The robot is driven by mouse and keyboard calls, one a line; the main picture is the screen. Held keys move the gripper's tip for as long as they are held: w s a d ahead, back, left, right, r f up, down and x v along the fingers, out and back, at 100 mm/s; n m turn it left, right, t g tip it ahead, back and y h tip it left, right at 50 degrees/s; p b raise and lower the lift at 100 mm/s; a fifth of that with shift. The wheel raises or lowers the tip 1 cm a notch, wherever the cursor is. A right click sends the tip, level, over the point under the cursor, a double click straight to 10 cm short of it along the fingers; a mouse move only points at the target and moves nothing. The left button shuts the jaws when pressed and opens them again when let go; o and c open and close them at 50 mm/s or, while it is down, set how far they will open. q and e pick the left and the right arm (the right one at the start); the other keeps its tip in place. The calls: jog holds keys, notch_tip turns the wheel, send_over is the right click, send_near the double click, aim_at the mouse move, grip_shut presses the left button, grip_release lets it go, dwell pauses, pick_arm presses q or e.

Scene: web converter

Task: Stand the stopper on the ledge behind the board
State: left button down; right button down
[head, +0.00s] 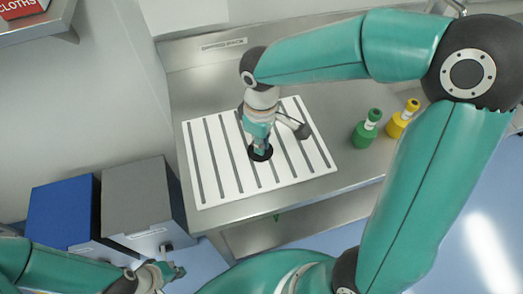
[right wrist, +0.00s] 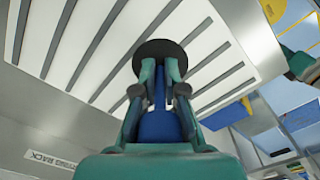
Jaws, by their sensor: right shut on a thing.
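My right gripper (head: 260,146) points down over the white slotted board (head: 205,172) on the steel bench. In the right wrist view its fingers (right wrist: 158,72) are shut on the stopper, whose blue body (right wrist: 158,126) shows between them. A dark round disc (right wrist: 158,50) sits at the fingertips; it also shows in the head view as a black disc (head: 260,153) against the board. I cannot tell whether it touches the board.
A green bottle-shaped item (head: 367,130) and a yellow one (head: 403,118) stand right of the board. A blue box (head: 62,208) and a grey box (head: 142,195) stand left of the bench. A label (head: 224,44) marks the back. Bench behind the board is clear.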

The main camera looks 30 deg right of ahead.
jog(key=shift+f, duration=2.1)
jog(key=c, duration=1.2)
grip_release()
jog(key=shift+f, duration=0.1)
jog(key=shift+c, duration=0.2)
